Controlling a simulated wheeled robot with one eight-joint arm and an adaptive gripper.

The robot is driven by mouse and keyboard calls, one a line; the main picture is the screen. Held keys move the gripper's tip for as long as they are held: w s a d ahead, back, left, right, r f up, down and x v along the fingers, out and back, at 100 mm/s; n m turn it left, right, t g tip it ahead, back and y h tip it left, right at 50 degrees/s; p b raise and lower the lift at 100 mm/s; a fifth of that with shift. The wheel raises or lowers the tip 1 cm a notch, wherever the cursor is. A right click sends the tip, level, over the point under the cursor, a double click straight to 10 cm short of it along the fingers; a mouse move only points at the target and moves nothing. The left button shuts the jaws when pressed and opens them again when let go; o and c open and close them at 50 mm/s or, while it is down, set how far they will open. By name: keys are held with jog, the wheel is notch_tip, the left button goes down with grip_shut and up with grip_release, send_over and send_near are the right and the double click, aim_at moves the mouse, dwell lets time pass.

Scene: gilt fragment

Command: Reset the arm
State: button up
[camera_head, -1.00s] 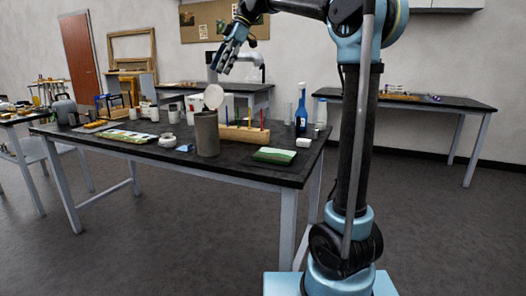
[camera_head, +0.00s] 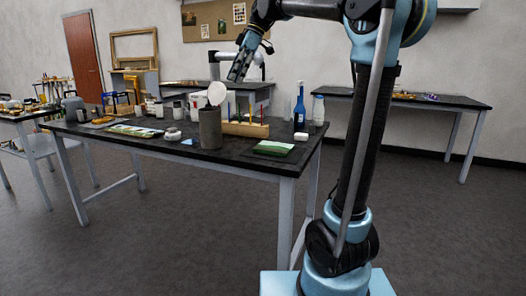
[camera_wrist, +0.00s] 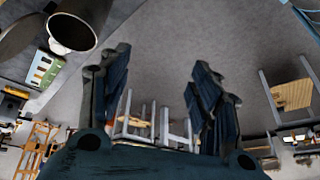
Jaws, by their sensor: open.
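My gripper (camera_head: 237,72) is above the dark-topped table (camera_head: 225,158) in the head view, its fingers pointing down and slightly left. In the wrist view its two fingers (camera_wrist: 160,95) are spread apart with nothing between them, only floor and distant furniture.
The table also holds a wooden rack (camera_head: 245,130), a blue bottle (camera_head: 300,110), a white bottle (camera_head: 319,112), a green block (camera_head: 274,148) and several small jars. Another table (camera_head: 415,101) stands at the back right. Open floor lies in front.

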jog(key=s+d+f+m+t+h, duration=0.1)
jog(key=s+d+f+m, duration=0.5)
jog(key=f, duration=0.7)
jog(key=s+d+f+m+t+h, duration=0.1)
jog(key=s+d+f+m+h, duration=0.1)
jog(key=s+d+f+m, duration=0.5)
jog(key=s+d+f+m+t+h, duration=0.1)
jog(key=s+d+f+m, duration=0.6)
jog(key=f, duration=1.4)
jog(key=s+d+t, duration=0.1)
jog(key=s+d, duration=0.4)
jog(key=d, duration=0.3)
jog(key=shift+d+f+h, duration=0.2)
jog(key=shift+d+h, duration=0.15)
jog(key=shift+h, duration=0.05)
jog(key=shift+w+f, duration=0.2)
jog(key=shift+w, duration=0.2)
